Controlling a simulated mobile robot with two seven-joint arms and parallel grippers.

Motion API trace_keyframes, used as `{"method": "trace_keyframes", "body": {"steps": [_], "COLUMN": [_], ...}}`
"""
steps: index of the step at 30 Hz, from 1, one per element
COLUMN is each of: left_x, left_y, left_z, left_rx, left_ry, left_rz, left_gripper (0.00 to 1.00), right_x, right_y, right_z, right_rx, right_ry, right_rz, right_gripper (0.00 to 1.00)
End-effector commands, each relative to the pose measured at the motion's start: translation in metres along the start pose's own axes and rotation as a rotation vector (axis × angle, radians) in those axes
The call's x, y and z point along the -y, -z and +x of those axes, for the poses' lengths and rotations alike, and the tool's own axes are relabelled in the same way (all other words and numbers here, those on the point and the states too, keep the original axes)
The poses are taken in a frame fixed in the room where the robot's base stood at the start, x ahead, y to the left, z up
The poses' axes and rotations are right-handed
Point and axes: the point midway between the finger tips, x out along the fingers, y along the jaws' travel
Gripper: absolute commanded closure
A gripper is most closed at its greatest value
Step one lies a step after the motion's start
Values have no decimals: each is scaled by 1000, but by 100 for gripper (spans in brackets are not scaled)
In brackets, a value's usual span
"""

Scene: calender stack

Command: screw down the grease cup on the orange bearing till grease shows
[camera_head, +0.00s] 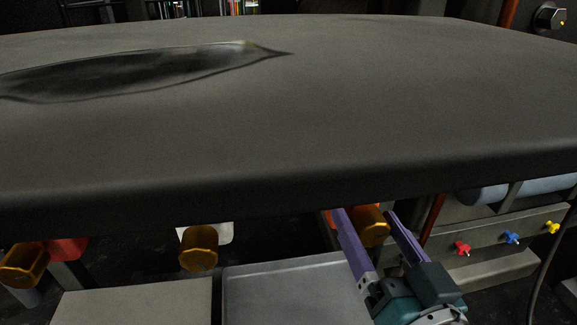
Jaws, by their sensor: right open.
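A brass-coloured grease cup (374,232) hangs below the front edge of the big dark slab, at right of centre. An orange-red bearing part (329,219) shows just behind and left of it, mostly hidden by my gripper and the slab. My right gripper (366,216) is open, with one purple finger on the left of this cup and one on the right. I cannot tell whether the fingers touch it. No grease is visible there. My left gripper is not in view.
Another brass cup (199,249) hangs under a white bearing (218,232); a third (22,264) is beside a red bearing (68,249). The dark slab (330,110) overhangs everything. A grey tray (240,283) lies below. Red (462,248), blue (511,237) and yellow (552,227) knobs sit at right.

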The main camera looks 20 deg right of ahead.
Motion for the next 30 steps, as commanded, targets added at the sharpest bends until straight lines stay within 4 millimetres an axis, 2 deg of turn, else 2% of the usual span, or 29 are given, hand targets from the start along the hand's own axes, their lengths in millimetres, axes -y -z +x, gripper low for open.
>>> {"method": "trace_keyframes", "body": {"steps": [9,10,30], "left_x": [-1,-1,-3], "left_y": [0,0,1], "left_z": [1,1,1], "left_rx": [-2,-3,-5], "left_ry": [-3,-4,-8], "left_rz": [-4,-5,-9], "left_gripper": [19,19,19], "right_x": [0,0,0], "right_y": [1,1,0], "right_z": [5,5,4], "right_rx": [0,0,1], "right_ry": [0,0,0], "right_rz": [0,0,0], "right_gripper": [18,20,96]}}
